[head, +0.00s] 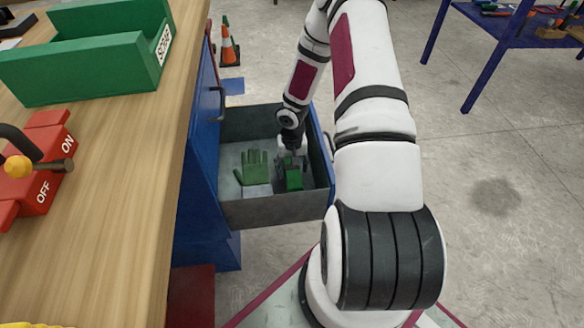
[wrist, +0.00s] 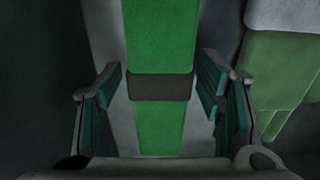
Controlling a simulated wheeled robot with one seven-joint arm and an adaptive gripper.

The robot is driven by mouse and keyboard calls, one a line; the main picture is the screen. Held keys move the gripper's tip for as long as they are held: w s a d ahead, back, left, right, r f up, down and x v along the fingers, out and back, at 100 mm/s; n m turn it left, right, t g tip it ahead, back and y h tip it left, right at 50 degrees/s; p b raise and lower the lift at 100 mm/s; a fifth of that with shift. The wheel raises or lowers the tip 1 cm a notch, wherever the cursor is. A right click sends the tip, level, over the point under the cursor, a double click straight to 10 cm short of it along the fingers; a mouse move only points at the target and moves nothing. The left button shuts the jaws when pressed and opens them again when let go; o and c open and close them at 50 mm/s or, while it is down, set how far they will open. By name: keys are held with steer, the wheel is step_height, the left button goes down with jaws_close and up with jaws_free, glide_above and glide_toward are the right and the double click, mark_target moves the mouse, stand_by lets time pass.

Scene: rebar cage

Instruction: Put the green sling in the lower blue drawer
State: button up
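The lower blue drawer (head: 262,211) is pulled open below the bench top. The green sling (head: 294,180) is inside it, at the right of the drawer, under my gripper (head: 291,163). In the wrist view the green sling (wrist: 161,45) is a bright green strip with a dark band across it, lying over a pale grey surface. My gripper's fingers (wrist: 162,88) are spread on either side of the sling, with a narrow gap showing at each side. My arm hides part of the drawer's right side.
A green glove (head: 252,168) with a pale cuff lies in the drawer, left of the sling. A green tray (head: 95,65) and a red switch lockout (head: 45,165) are on the wooden bench (head: 125,190). A traffic cone (head: 228,48) stands behind.

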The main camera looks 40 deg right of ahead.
step_height(320, 180, up, 27)
steer(key=s+a+n+h+p, duration=0.1)
steer(key=a+n+h+p, duration=0.1)
steer(key=p, duration=0.3)
steer(key=s+a+r+h, duration=0.1)
steer(key=s+a+r, duration=0.2)
steer(key=r, duration=0.4)
steer(key=s+a+r, duration=0.2)
steer(key=s+r, duration=0.1)
steer(key=r, duration=0.3)
steer(key=s+a+r+n+y, duration=0.1)
steer(key=s+a+r+n, duration=0.1)
steer(key=s+a+r, duration=0.3)
steer(key=s+a+r+n+y, duration=0.2)
steer(key=s+a+r, duration=0.3)
steer(key=s+a, duration=0.5)
steer(key=s, duration=0.6)
steer(key=shift+s+a+n, duration=0.3)
steer(key=shift+s+a, duration=0.05)
